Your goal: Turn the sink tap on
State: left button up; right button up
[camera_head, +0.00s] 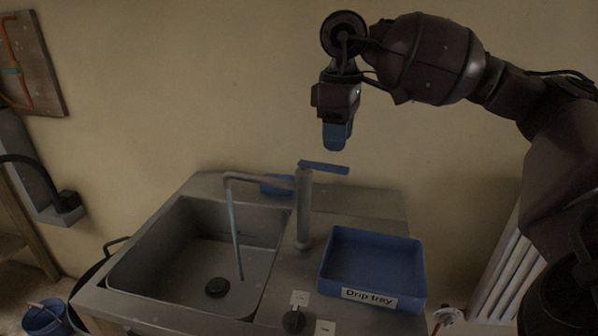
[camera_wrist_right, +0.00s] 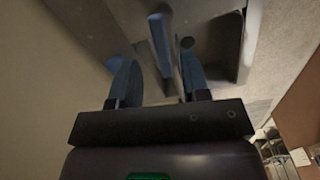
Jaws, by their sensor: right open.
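The grey sink tap (camera_head: 304,212) stands upright on the counter, right of the basin (camera_head: 190,250). Its flat blue lever (camera_head: 324,167) sits on top and points right. A thin bluish stream (camera_head: 235,232) runs from the spout down into the basin. My right gripper (camera_head: 337,145) hangs pointing down just above the lever, apart from it in the head view. In the right wrist view its two blue fingers (camera_wrist_right: 158,80) are spread and empty, with the blue lever (camera_wrist_right: 160,42) beyond and between them. My left gripper is not in view.
A blue bin labelled "Drip tray" (camera_head: 374,230) stands right of the tap. A dark knob (camera_head: 293,319) is at the counter front. A small blue item (camera_head: 277,184) lies behind the spout. A white radiator (camera_head: 503,265) is at right. The wall is close behind the counter.

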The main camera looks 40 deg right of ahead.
aim_at(336, 166)
notch_tip(336, 166, up, 6)
jog(key=p, duration=0.1)
dwell(0.4)
